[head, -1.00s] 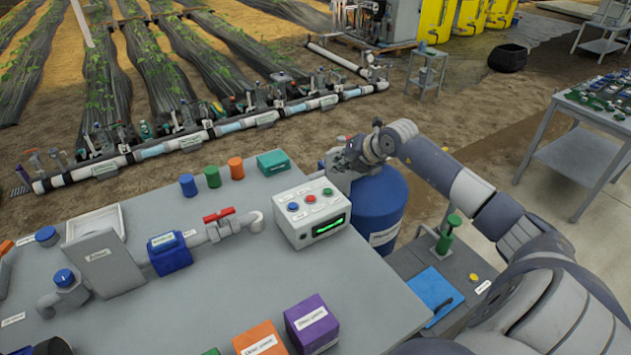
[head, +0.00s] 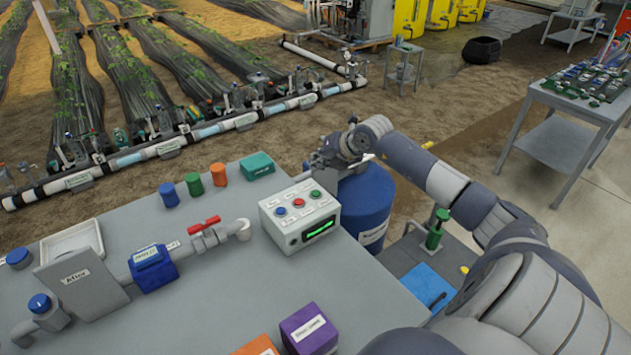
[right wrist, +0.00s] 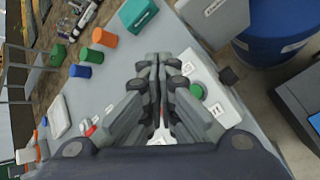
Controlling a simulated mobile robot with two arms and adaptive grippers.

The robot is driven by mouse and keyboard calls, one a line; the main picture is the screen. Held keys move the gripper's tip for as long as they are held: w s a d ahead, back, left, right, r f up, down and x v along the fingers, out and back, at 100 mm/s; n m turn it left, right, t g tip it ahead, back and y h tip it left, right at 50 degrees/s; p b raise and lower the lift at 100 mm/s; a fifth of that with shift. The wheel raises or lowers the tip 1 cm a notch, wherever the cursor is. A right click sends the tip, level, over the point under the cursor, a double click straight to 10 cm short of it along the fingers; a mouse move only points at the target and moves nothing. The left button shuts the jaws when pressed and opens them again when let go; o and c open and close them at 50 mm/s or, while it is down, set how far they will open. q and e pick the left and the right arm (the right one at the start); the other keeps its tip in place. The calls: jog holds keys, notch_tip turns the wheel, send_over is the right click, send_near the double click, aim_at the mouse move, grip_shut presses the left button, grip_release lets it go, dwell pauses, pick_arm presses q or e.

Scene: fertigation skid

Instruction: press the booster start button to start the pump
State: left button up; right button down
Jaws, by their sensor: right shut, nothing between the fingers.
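The white control box (head: 300,222) stands at the right edge of the grey table. Its sloped top carries a blue button (head: 281,211), a red button (head: 298,203) and a green button (head: 315,194) in a row. Their labels are too small to read. A green display line glows on its front. My right gripper (head: 320,160) is shut and empty, beyond the box's far right side and apart from the buttons. In the right wrist view, the shut fingers (right wrist: 158,62) lie left of the green button (right wrist: 197,91) and cover part of the box. My left gripper is not in view.
A blue barrel (head: 368,205) stands right of the box, under my right wrist.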

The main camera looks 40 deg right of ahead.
jog(key=b, duration=0.3)
send_over(319, 192)
notch_tip(319, 192, down, 6)
jog(key=shift+w+r, duration=0.1)
jog(key=shift+r, duration=0.1)
jog(key=shift+f+b, duration=0.4)
jog(key=shift+f, duration=0.1)
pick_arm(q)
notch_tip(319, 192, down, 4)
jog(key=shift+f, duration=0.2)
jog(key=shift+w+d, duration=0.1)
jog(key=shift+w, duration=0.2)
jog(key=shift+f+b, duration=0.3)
pick_arm(e)
jog(key=shift+f, duration=0.45)
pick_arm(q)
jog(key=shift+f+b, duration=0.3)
pick_arm(e)
jog(key=shift+f, duration=0.4)
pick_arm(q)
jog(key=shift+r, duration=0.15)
pick_arm(e)
jog(key=shift+r, duration=0.1)
pick_arm(q)
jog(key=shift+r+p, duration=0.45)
jog(key=shift+p, duration=0.1)
pick_arm(e)
jog(key=shift+r, duration=0.7)
